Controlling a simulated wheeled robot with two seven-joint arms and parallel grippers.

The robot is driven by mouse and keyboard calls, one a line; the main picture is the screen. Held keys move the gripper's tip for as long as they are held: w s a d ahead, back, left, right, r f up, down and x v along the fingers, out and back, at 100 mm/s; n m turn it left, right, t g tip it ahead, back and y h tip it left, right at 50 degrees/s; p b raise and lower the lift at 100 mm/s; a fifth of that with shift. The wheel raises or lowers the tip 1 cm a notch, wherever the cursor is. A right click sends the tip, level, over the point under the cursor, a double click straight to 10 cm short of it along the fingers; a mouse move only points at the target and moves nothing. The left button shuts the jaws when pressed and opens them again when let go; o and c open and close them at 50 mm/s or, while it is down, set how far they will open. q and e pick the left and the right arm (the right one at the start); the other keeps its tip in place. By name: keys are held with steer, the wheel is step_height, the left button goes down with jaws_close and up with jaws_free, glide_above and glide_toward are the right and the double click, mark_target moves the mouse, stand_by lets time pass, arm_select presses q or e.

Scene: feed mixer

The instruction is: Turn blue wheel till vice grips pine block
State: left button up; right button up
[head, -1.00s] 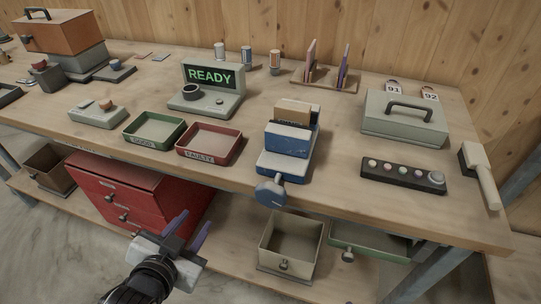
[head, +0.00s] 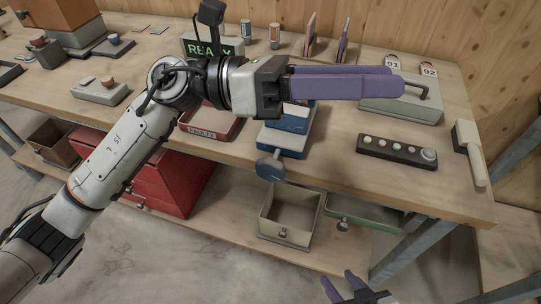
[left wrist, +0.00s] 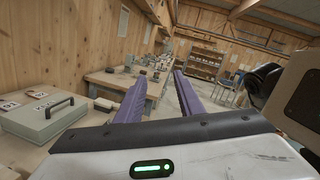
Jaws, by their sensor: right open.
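The blue vice (head: 283,138) stands at the bench's front edge, its upper part hidden behind my left gripper. Its blue wheel (head: 270,167) faces out over the edge, with nothing touching it. The pine block is hidden behind my left gripper in the head view. My left gripper (head: 402,84) is stretched across above the vice, fingers pointing right. In the left wrist view its two purple fingers (left wrist: 160,85) stand apart with nothing between them. My right gripper (head: 342,285) is at the bottom edge of the head view, open and empty, well below the bench top.
A green-grey case (head: 405,109) and a button panel (head: 397,152) lie right of the vice. A mallet-like tool (head: 468,150) lies at the right end. The red faulty tray (head: 212,128) is left. An open beige drawer box (head: 290,215) stands below the wheel.

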arm_select(q)
step_height(320, 180, down, 5)
steer(key=m+g+y, duration=0.1)
steer(key=m+y, duration=0.3)
steer(key=m+t+y, duration=0.2)
steer(key=m+y, duration=0.1)
steer(key=y, duration=0.8)
glide_toward(270, 160)
steer(key=p+x, duration=0.1)
steer(key=x, duration=0.9)
steer(key=shift+f+p, duration=0.1)
steer(key=shift+p, duration=0.2)
steer(key=shift+c, duration=0.2)
jaws_close()
